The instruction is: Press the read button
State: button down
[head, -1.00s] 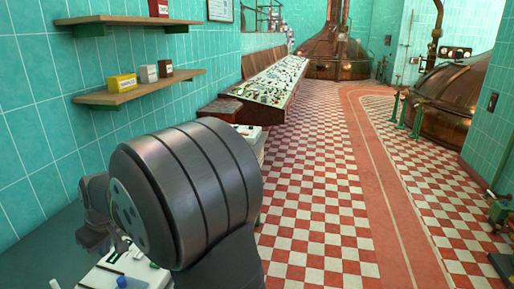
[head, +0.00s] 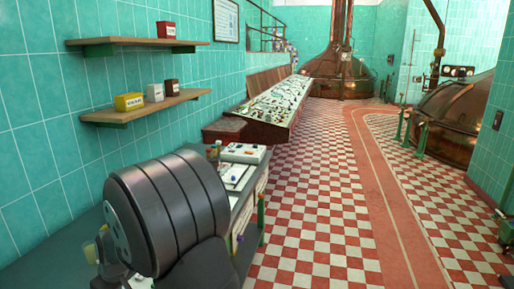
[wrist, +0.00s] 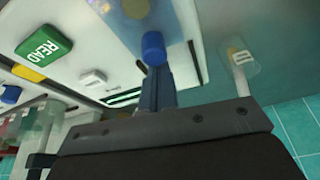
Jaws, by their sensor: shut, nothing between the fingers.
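The green READ button (wrist: 43,46), with white lettering, is at the upper left of the wrist view on a pale device (wrist: 105,55). My gripper (wrist: 157,90) is shut and empty near the middle of that view. It is to the right of the button and apart from it. In the head view my arm hides the button and most of the gripper.
A clear tube with a white cap (wrist: 240,57) is at right. White equipment (head: 243,153) stands on the bench; shelves (head: 145,105) line the tiled wall.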

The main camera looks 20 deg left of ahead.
jog(key=shift+d, duration=0.25)
